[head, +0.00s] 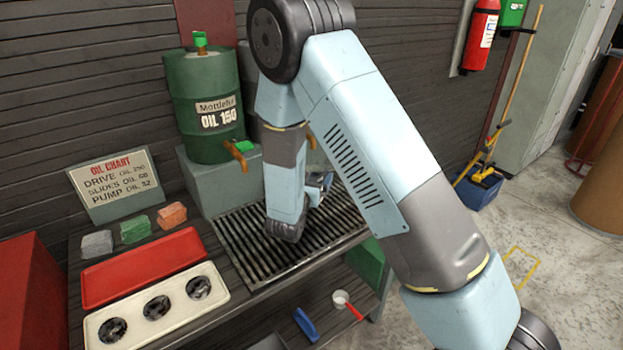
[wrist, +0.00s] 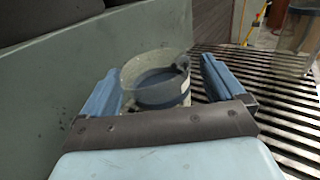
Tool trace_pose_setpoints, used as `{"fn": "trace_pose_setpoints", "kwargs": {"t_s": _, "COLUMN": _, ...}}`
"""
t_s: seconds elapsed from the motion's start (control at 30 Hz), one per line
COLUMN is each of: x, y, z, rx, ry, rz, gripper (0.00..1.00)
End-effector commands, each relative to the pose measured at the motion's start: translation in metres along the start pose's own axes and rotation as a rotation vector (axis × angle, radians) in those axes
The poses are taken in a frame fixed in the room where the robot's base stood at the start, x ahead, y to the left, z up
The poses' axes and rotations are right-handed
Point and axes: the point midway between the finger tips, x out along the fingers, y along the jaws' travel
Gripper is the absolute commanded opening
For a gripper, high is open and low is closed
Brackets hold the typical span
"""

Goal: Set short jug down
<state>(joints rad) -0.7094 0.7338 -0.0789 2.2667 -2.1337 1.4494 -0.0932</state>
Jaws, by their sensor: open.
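The short jug (wrist: 158,80) is a low, wide, translucent grey vessel, seen in the wrist view between the two blue fingers of my gripper (wrist: 160,90). The jug looks upright, over or on the slatted drip grate (wrist: 283,102); its base is hidden by my gripper, so contact cannot be told. My gripper is open, with a finger on either side of the jug. In the head view my arm hides most of the jug and gripper above the slatted grate (head: 240,245).
A green oil drum (head: 203,105) with an orange tap stands on a grey block (head: 205,180) behind the grate. A taller clear vessel (wrist: 295,38) stands at the right in the wrist view. A red tray (head: 142,268) and a cream tray (head: 157,308) lie left of the grate.

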Motion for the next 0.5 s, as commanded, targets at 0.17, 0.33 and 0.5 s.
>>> {"fn": "trace_pose_setpoints", "kwargs": {"t_s": 0.17, "x": -0.004, "y": 0.000, "z": 0.003, "rx": -0.001, "ry": 0.001, "rz": 0.001, "gripper": 0.96}}
{"fn": "trace_pose_setpoints", "kwargs": {"t_s": 0.33, "x": -0.031, "y": 0.000, "z": 0.003, "rx": -0.001, "ry": 0.002, "rz": 0.002, "gripper": 0.96}}
{"fn": "trace_pose_setpoints", "kwargs": {"t_s": 0.5, "x": -0.065, "y": 0.000, "z": 0.003, "rx": -0.001, "ry": 0.002, "rz": 0.002, "gripper": 0.96}}
